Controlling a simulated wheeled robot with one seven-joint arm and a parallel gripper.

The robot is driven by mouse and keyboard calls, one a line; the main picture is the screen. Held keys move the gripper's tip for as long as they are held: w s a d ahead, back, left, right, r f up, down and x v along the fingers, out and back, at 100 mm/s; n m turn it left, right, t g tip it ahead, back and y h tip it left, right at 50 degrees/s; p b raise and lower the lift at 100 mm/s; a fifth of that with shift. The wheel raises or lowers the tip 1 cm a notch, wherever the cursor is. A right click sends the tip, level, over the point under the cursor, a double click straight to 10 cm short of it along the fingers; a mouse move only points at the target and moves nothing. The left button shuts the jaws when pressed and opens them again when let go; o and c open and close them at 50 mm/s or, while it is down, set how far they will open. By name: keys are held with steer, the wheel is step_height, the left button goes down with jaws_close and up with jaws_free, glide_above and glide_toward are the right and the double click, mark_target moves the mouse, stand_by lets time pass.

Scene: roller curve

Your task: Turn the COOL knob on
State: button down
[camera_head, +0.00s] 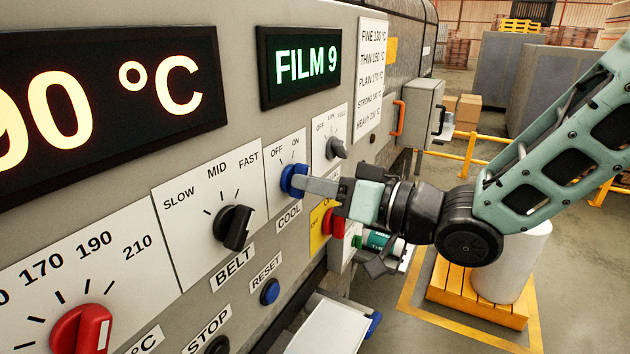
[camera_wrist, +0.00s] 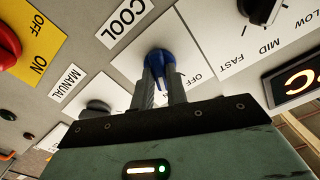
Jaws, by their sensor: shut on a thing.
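The COOL knob is the blue knob (camera_head: 293,180) on a white plate marked OFF and ON, with the COOL label below it. My gripper (camera_head: 302,184) reaches in from the right, with its fingers at the knob. In the wrist view the two fingers of my gripper (camera_wrist: 162,85) stand on either side of the blue knob (camera_wrist: 159,64) and are shut on it. The fingers cover part of the knob, and I cannot tell exactly which mark it points to.
The black BELT knob (camera_head: 233,227) is to the left, and a grey knob (camera_head: 337,148) is to the right. A red knob on a yellow plate (camera_head: 320,222) sits just below my gripper. A blue RESET button (camera_head: 269,291) is lower down. The display (camera_head: 300,65) reads FILM 9.

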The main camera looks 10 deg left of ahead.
stand_by(0.4)
steer(key=c, duration=1.4)
jaws_free()
steer(key=shift+d, duration=0.15)
steer(key=b+v, duration=0.8)
steer(key=v, duration=0.9)
steer(key=shift+s+b, duration=0.15)
steer(key=shift+b, duration=0.25)
steer(key=shift+f, duration=0.15)
